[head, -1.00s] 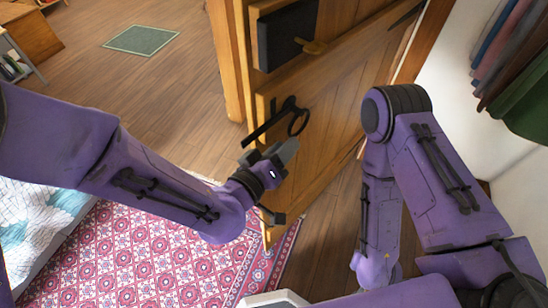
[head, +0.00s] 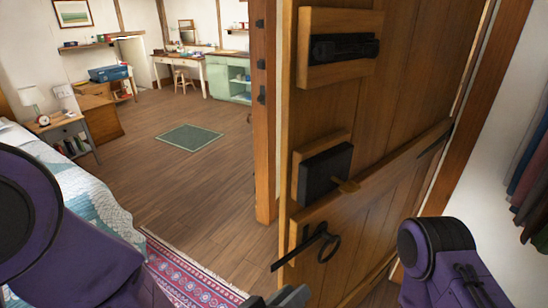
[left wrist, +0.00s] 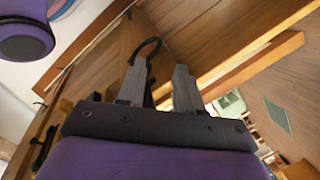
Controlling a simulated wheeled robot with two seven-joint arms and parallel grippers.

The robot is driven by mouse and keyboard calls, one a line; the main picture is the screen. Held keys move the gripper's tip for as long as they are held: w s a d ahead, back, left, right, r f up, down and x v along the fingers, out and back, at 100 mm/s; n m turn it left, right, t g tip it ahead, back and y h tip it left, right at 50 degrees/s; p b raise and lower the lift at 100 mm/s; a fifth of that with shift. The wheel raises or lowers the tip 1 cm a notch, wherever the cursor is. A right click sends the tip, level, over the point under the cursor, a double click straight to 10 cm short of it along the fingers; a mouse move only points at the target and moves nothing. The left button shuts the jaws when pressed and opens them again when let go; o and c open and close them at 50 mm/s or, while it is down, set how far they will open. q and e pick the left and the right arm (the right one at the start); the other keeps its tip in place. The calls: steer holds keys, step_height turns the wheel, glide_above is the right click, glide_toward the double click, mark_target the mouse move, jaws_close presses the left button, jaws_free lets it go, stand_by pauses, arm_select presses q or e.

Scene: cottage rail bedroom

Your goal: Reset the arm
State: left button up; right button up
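My left arm comes in from the left of the head view, and only the tip of my left gripper (head: 283,298) shows at the bottom edge. In the left wrist view the two grey fingers of my left gripper (left wrist: 163,78) stand apart with nothing held between them. A black curved handle shows behind the left finger there; I cannot tell whether they touch. My right arm (head: 445,255) shows at the lower right of the head view, but its gripper is out of frame.
A plank door (head: 365,195) stands ajar close ahead, with a black ring handle (head: 328,245) and a black lock box (head: 325,173). A bed (head: 75,185) is at left. Clothes hang at far right. Open wooden floor with a green mat (head: 189,138) lies beyond the doorpost.

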arm_select(q)
steer(key=w+a+f+n+g+y+b, duration=0.15)
steer(key=a+f+n+y, duration=0.35)
steer(key=a+f+y, duration=0.95)
steer(key=s+a+f+n+g, duration=0.2)
steer(key=s+a+f+g, duration=0.4)
steer(key=s+a+f, duration=1.1)
steer(key=a, duration=0.3)
steer(key=shift+s+f+g, duration=0.15)
steer(key=shift+s+g, duration=0.15)
steer(key=shift+g, duration=0.05)
